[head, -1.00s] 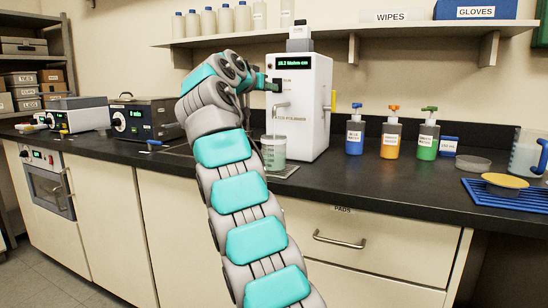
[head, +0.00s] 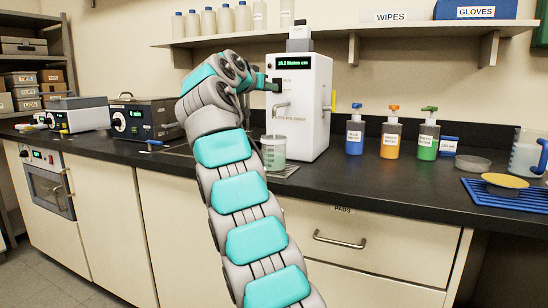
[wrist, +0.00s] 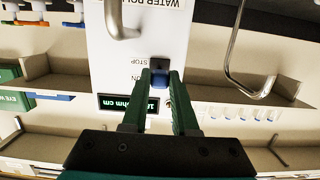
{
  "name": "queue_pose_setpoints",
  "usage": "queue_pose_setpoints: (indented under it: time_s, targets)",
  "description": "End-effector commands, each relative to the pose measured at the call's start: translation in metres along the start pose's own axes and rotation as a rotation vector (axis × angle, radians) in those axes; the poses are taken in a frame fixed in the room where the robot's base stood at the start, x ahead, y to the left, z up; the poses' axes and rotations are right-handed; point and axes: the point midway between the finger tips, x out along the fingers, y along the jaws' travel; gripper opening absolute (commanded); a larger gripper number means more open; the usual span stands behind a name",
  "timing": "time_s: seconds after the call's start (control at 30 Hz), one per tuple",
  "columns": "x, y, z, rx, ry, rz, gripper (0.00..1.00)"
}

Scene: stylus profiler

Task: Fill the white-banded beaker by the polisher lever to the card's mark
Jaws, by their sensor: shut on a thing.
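The white water polisher (head: 310,110) stands on the counter with a lit green display on its front. In the head view my green fingertips (head: 270,87) are at the polisher's upper front. A clear beaker (head: 273,153) with a pale band stands below the spout (head: 281,105). Its water level cannot be made out. A small blue-and-white card (head: 448,145), its writing too small to read surely, stands right of the bottles.
Blue, orange and green pump bottles (head: 390,139) stand right of the polisher. Further right are a shallow dish (head: 473,163), a blue mat (head: 500,200) with a yellow disc, and a pitcher (head: 525,152). The front counter strip is clear.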

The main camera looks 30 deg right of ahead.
Motion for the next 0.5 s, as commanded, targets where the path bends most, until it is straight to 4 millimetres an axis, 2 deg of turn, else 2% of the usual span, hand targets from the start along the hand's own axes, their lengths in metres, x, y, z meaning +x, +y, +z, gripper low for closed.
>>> queue_pose_setpoints:
  time_s: [0.33, 0.5]
  targets:
    - [0.0, 0.001, 0.0, 0.0, 0.0, 0.001, 0.0]
    - [0.004, 0.002, 0.013, 0.001, 0.051, 0.003, 0.0]
